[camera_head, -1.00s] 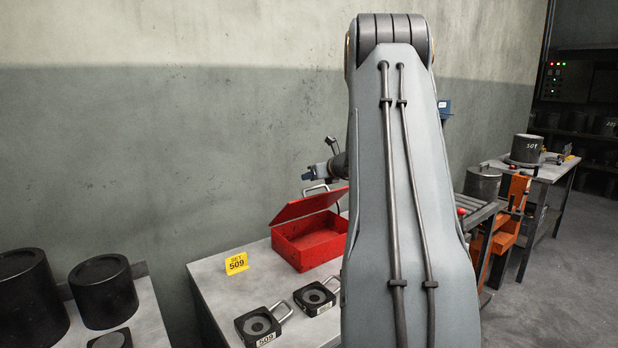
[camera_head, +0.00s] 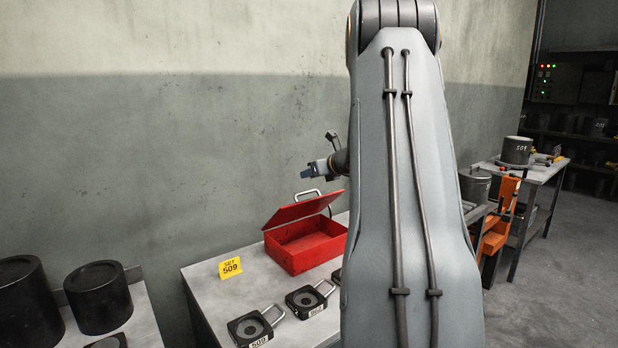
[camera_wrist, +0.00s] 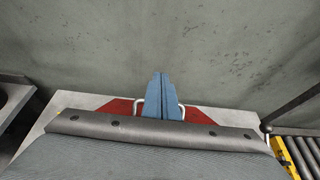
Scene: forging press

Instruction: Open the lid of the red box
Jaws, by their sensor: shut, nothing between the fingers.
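The red box (camera_head: 306,253) stands on the grey table against the wall. Its lid (camera_head: 300,210) is raised at a slant, and the red inside shows below it. A pale metal handle (camera_head: 308,194) sits on the lid's outer side. My gripper (camera_head: 312,170) is above the lid and handle, apart from them, with its blue fingers shut and empty. In the wrist view, the shut fingers (camera_wrist: 158,88) stand in front of the red lid (camera_wrist: 115,106), with parts of the handle (camera_wrist: 139,105) showing on both sides. My arm hides the table's right part.
A yellow sign (camera_head: 230,267) stands left. Black cylinders (camera_head: 99,297) are at far left. The wall is close behind.

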